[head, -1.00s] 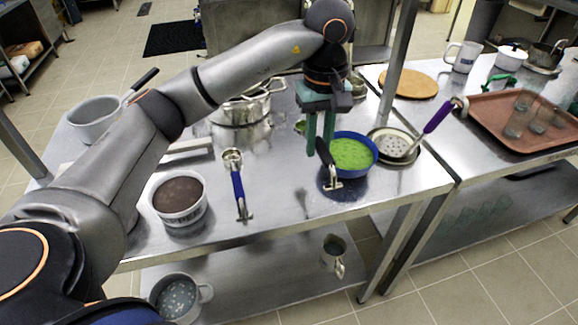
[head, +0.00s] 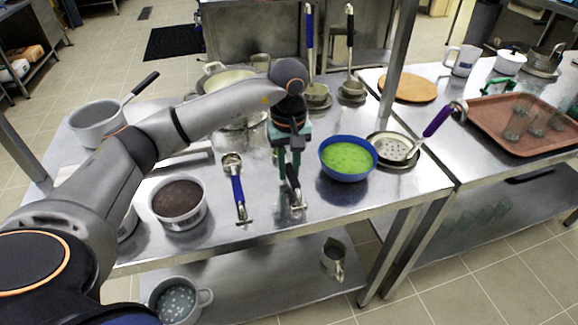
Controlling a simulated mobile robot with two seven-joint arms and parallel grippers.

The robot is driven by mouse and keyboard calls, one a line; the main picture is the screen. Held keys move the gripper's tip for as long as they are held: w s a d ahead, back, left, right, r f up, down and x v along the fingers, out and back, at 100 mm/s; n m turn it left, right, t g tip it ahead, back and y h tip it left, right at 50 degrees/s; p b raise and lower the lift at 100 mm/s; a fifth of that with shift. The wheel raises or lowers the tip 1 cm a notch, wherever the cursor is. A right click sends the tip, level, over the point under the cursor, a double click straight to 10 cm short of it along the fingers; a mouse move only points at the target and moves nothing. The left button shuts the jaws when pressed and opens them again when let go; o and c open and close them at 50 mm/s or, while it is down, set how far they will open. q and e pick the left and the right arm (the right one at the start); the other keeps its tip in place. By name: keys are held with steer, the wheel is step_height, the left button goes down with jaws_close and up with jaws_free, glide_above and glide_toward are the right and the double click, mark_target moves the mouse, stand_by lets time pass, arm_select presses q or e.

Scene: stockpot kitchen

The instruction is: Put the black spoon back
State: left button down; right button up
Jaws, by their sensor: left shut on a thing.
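The black spoon (head: 293,187) shows its black handle and the metal hook end toward the table's front edge. My left gripper (head: 287,162) is shut on the black spoon, in the middle of the steel table, left of the blue bowl. The spoon's far end is hidden behind the gripper and arm. I cannot tell whether the spoon touches the table. My right gripper is not in view.
A blue bowl of green food (head: 348,160) stands to the right. A blue-handled spoon (head: 238,190) lies to the left, beside a pot of brown food (head: 180,204). A purple-handled strainer (head: 392,148) lies further right. The table (head: 330,205) is bare in front of the bowl.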

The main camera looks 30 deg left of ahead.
mark_target(289, 167)
arm_select(q)
steer(key=shift+f, duration=0.2)
steer(key=c, duration=1)
jaws_free()
steer(key=shift+o, duration=1.3)
steer(key=shift+r, duration=0.15)
steer(key=shift+r, duration=0.25)
step_height(289, 167, up, 12)
steer(key=shift+f+p, duration=0.15)
steer(key=shift+p, duration=0.25)
